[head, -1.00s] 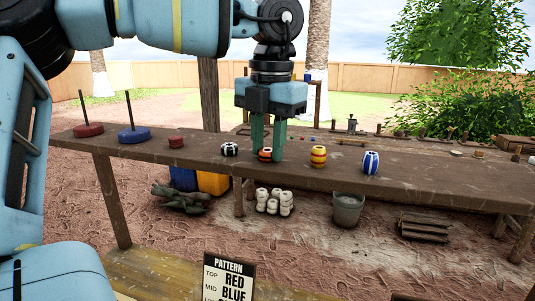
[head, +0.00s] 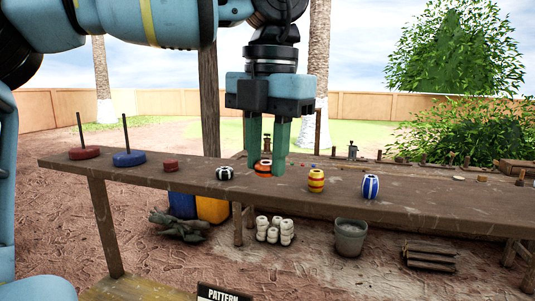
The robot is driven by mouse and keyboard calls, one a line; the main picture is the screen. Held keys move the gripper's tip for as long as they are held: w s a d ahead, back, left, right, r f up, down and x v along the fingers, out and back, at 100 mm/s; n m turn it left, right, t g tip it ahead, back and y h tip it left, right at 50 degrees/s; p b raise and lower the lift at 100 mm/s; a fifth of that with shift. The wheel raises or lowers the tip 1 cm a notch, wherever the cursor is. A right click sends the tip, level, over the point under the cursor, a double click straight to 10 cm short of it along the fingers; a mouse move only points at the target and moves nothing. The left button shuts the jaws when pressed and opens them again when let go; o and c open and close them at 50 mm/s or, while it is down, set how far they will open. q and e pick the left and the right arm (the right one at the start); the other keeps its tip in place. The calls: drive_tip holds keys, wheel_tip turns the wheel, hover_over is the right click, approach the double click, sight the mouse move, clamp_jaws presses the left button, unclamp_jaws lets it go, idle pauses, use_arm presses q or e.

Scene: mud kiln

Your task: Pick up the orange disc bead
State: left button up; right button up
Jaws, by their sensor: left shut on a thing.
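The orange disc bead (head: 263,168), with dark bands, is on the long wooden table (head: 330,192) near its middle. My left gripper (head: 265,168) reaches down over it with green fingers on either side, shut on the bead. The fingers hide part of it. Whether the bead touches the table or is slightly raised, I cannot tell. My right gripper is not in view.
A black and white bead (head: 225,173) sits just left of the gripper. A yellow and red bead (head: 316,181) and a blue and white bead (head: 370,187) stand to the right.

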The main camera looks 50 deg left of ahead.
use_arm(q)
drive_tip(key=s+d, duration=0.6)
drive_tip(key=d, duration=0.1)
drive_tip(key=shift+r+b, duration=0.45)
